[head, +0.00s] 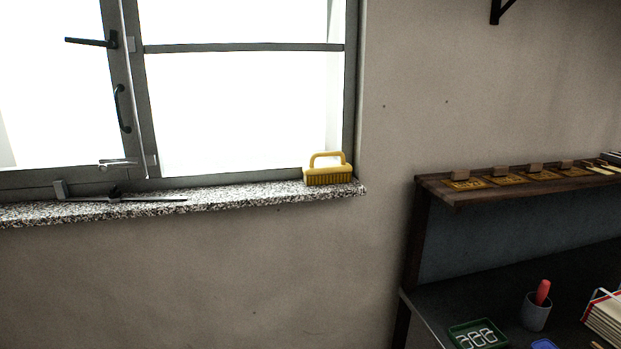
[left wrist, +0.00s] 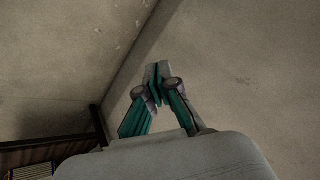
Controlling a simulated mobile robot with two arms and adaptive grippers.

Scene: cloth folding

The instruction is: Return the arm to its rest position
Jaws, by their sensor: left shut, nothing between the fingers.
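My left gripper (left wrist: 158,75) shows in the left wrist view, with grey and teal fingers. Its fingertips are together and nothing is between them. It is in free space, with plain wall surfaces behind it. No arm and no gripper shows in the head view. My right gripper is in neither view. No cloth is visible.
In the head view a yellow brush (head: 328,176) stands on the speckled window sill (head: 240,196). At right, a dark desk (head: 450,296) with a wooden shelf (head: 500,192) holds a grey cup (head: 535,313) and a green tray (head: 458,342). The wall between is clear.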

